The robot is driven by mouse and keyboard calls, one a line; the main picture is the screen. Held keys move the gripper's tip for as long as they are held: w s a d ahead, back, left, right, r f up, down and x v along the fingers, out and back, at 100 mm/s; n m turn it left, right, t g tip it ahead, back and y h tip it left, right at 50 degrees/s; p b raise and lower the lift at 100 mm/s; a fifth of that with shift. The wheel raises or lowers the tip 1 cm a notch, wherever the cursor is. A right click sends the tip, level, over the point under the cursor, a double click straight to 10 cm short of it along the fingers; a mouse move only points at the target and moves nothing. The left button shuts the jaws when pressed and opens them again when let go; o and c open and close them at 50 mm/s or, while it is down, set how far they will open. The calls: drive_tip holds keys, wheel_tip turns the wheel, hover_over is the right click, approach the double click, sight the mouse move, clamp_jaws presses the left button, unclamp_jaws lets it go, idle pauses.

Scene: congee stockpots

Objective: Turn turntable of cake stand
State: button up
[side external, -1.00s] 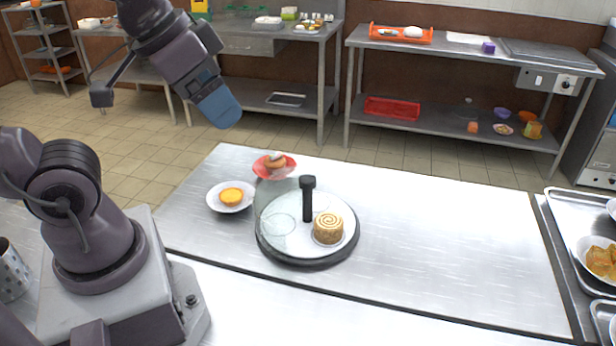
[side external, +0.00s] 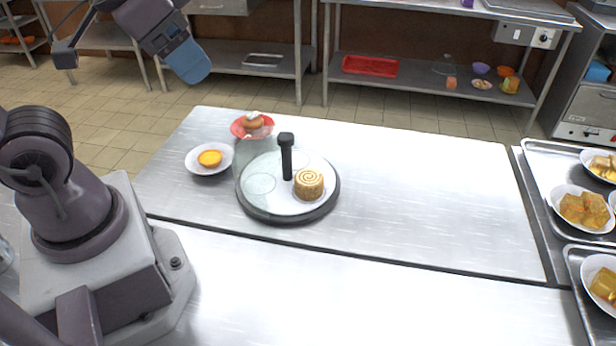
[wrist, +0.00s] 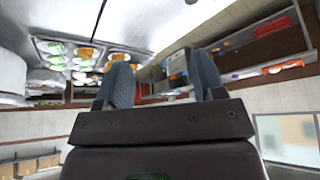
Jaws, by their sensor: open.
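The cake stand (side external: 262,209) is a round turntable with a dark rim, a pale top and a black upright post (side external: 287,158) at its middle. A swirl-topped cake roll (side external: 309,184) sits on its right part. A clear, see-through cover piece stands at its left part. My gripper (side external: 194,68) is high up, left of and well away from the stand, and touches nothing. Its two blue-grey fingers stand apart with nothing between them in the wrist view (wrist: 163,78). The cake stand cannot be made out in the wrist view.
A white plate with a yellow tart (side external: 210,158) and a red dish with a pastry (side external: 252,124) stand just left of and behind the cake stand. Trays with bowls of food (side external: 572,208) are at the far right. The steel table right of the stand is clear.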

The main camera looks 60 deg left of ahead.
wheel_tip(320, 180, down, 3)
drive_tip(key=w+a+g, duration=0.1)
drive_tip(key=w+g, duration=0.1)
drive_tip(key=w, duration=0.1)
drive_tip(key=n+g, duration=0.4)
drive_tip(key=n, duration=1.4)
approach(286, 136)
wheel_tip(286, 136, down, 9)
drive_tip(key=shift+s+f, duration=0.15)
clamp_jaws()
